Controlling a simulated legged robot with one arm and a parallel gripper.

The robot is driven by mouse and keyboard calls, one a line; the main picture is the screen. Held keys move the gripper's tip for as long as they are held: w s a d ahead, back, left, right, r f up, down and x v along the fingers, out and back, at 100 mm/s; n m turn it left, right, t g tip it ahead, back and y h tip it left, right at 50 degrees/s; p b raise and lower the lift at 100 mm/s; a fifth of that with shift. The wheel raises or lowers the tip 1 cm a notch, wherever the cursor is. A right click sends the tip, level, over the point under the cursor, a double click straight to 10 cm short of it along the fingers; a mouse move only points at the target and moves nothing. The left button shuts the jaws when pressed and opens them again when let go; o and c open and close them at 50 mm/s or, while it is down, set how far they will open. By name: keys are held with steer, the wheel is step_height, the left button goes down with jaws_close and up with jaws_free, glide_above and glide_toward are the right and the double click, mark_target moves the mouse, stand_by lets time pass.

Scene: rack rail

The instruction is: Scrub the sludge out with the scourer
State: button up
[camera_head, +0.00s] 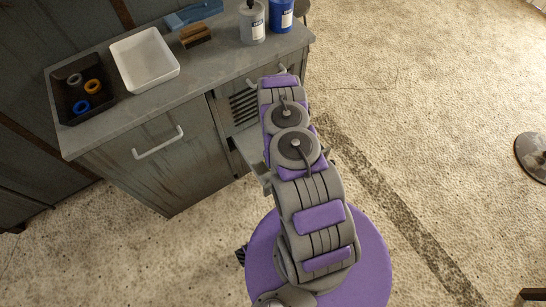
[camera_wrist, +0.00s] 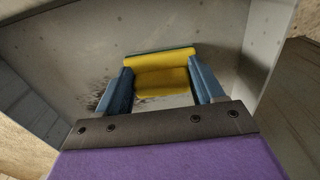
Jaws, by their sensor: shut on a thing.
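In the wrist view my gripper (camera_wrist: 162,82) is shut on a yellow scourer (camera_wrist: 160,78) with a thin green layer along its far edge. A blue finger presses on each side of it. The scourer is over a grey, speckled surface with raised walls (camera_wrist: 210,32); I cannot tell whether it touches it. Dark sludge (camera_wrist: 103,93) is smeared on this surface just left of the left finger, partly hidden by it. In the head view the arm hides my gripper and the scourer, beside the open section of the grey cabinet (camera_head: 170,165).
On the cabinet top stand a black tray (camera_head: 68,112) with several coloured rings, an empty white tub (camera_head: 145,60), a wooden brush (camera_head: 195,35), a blue item (camera_head: 193,14) and two bottles, grey (camera_head: 252,24) and blue (camera_head: 281,15). Open floor (camera_head: 420,110) lies to the right.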

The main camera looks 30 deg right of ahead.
steer(key=shift+d+f, duration=0.1)
steer(key=shift+d, duration=1.3)
steer(key=shift+w+p, duration=0.7)
steer(key=shift+w, duration=0.1)
steer(key=shift+w+p, duration=0.35)
steer(key=shift+w, duration=1.4)
steer(key=shift+w+a+b, duration=0.15)
steer(key=shift+w+b, duration=0.35)
steer(key=shift+w, duration=2)
steer(key=shift+d, duration=1.4)
steer(key=shift+s+p, duration=0.4)
steer(key=shift+s, duration=1.7)
steer(key=shift+s+d+p, duration=0.15)
steer(key=shift+s+p, duration=0.35)
steer(key=shift+s, duration=2.4)
steer(key=shift+w+d+b, duration=0.1)
steer(key=shift+d+b, duration=0.25)
steer(key=shift+d, duration=1)
steer(key=shift+w+a+r+b, duration=0.1)
steer(key=shift+w+b, duration=0.15)
steer(key=shift+w, duration=1.45)
steer(key=shift+w+r+b, duration=0.1)
steer(key=shift+w+b, duration=0.15)
steer(key=shift+w, duration=1.45)
steer(key=shift+w+f+b, duration=0.15)
steer(key=shift+w+b, duration=0.45)
steer(key=shift+w, duration=1.05)
steer(key=shift+s+d, duration=0.1)
steer(key=shift+d, duration=1.2)
